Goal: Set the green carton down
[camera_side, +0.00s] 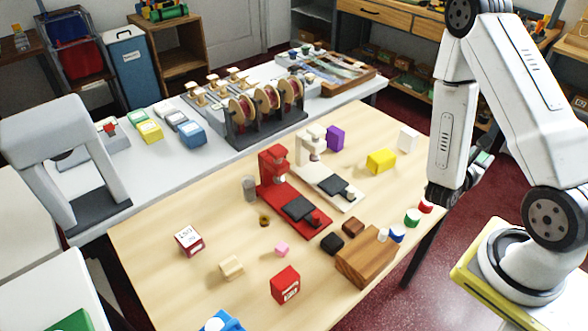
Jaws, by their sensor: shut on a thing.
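My gripper (474,172) is at the right, beyond the table's right edge, pointing away to the right below my forearm. It is shut, and a small patch of green (485,158) shows at its fingers. This looks like the green carton, mostly hidden by the gripper, so its shape and tilt cannot be told. The gripper is off to the side of the wooden table (150,265), with dark red floor behind it.
Red (292,205) and white (328,182) stands occupy the table's middle. A yellow block (381,161), purple block (335,138), white block (408,138), red carton (285,285) and wooden block (367,257) stand around them. Bare tabletop shows at the left and between the yellow block and right edge.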

